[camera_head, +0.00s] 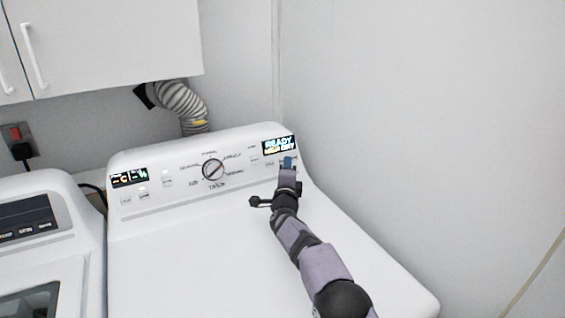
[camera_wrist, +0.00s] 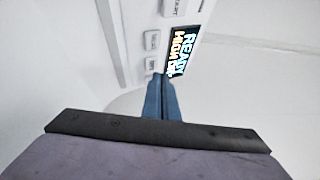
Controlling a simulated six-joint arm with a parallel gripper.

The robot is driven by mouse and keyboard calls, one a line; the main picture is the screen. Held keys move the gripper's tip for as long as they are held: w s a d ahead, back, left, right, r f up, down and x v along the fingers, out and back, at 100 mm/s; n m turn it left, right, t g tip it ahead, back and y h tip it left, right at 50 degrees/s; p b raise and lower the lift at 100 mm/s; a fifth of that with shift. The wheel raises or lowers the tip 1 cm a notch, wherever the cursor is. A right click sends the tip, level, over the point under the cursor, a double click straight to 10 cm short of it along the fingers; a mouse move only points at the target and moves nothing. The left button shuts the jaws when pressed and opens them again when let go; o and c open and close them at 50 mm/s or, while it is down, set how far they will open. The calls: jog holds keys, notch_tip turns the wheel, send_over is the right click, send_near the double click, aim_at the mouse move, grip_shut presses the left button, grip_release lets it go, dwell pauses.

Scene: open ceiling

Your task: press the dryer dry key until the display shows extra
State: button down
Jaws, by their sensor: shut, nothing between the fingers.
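The dryer (camera_head: 190,240) has a slanted control panel with a lit display (camera_head: 279,145) at its right end. The display reads "READY" on top; the lower line seems to start with "HIGH", and its end is hard to read. It also shows turned sideways in the wrist view (camera_wrist: 182,48). My gripper (camera_head: 288,162) is shut and empty, its blue fingertips at the panel just below the display. In the wrist view the fingertips (camera_wrist: 160,80) cover the panel beside the display's lower edge. Whether they touch a key is hidden, and I cannot tell which key is the dry key.
Small keys (camera_wrist: 152,40) line the panel near the display. A round dial (camera_head: 213,169) sits mid-panel, and a second display (camera_head: 129,177) is at the left. A washer (camera_head: 35,225) stands at left, and a wall (camera_head: 430,130) rises to the right.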

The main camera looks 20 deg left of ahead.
jog(key=s+d+b, duration=0.1)
jog(key=b, duration=0.1)
jog(key=s+d+r+b, duration=0.1)
jog(key=b, duration=0.1)
jog(key=s+d+b, duration=0.1)
jog(key=b, duration=0.1)
jog(key=shift+s+d+r, duration=0.15)
jog(key=shift+d+r, duration=0.05)
jog(key=shift+r, duration=0.15)
jog(key=shift+r, duration=0.1)
dwell(3.5)
notch_tip(320, 180, up, 5)
jog(key=d+p, duration=0.1)
jog(key=p, duration=0.4)
jog(key=f, duration=0.1)
jog(key=s+d+f, duration=0.1)
jog(key=s+f, duration=0.1)
jog(key=f, duration=0.1)
jog(key=shift+s+d+p, duration=0.25)
jog(key=shift+d+p, duration=0.05)
jog(key=shift+p, duration=0.1)
